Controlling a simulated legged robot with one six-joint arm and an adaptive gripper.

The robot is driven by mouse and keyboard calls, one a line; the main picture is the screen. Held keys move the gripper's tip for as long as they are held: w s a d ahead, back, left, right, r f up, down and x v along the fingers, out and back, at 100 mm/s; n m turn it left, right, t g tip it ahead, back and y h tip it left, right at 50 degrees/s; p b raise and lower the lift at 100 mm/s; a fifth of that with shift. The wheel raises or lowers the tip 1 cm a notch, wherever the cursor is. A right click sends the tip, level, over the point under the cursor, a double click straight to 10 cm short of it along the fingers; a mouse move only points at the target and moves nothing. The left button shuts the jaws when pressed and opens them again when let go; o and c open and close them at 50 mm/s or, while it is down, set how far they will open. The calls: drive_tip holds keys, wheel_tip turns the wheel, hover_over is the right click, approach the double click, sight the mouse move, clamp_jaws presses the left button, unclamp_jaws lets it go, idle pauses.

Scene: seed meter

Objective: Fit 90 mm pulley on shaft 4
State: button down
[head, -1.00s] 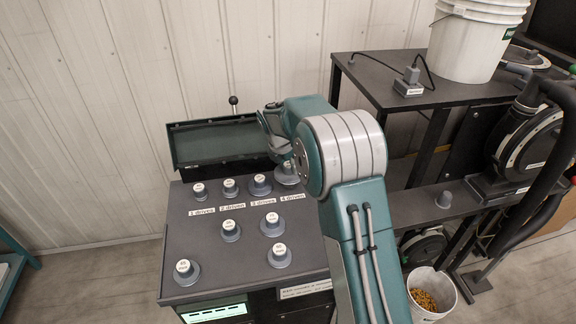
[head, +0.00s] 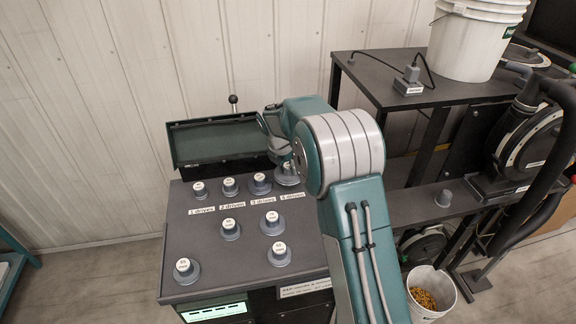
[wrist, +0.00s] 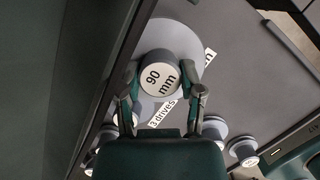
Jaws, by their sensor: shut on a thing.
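The grey 90 mm pulley (wrist: 158,75) has a wide round flange and a hub with a white "90 mm" cap. My gripper (wrist: 160,88) is shut on its hub, one finger on each side. In the head view the pulley (head: 287,177) is at the right end of the back row, behind the "4" label (head: 292,195), partly covered by my arm. Shaft 4 is hidden under the pulley, so I cannot tell how low the pulley sits on it.
Smaller pulleys stand at places 1, 2 and 3 (head: 260,183). Several more stand nearer on the dark machine top (head: 200,236). A raised green lid (head: 215,140) stands close behind the row. A black bench (head: 440,95) is at the right.

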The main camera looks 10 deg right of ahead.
sight(289, 174)
drive_tip(key=shift+f, duration=1)
idle(0.5)
drive_tip(key=shift+s+f, duration=0.3)
drive_tip(key=shift+f, duration=0.5)
idle(0.4)
drive_tip(key=shift+c, duration=0.7)
unclamp_jaws()
drive_tip(key=v, duration=1.2)
drive_tip(key=shift+w+a+r, duration=0.15)
drive_tip(key=shift+w+r, duration=0.1)
drive_tip(key=shift+r, duration=0.2)
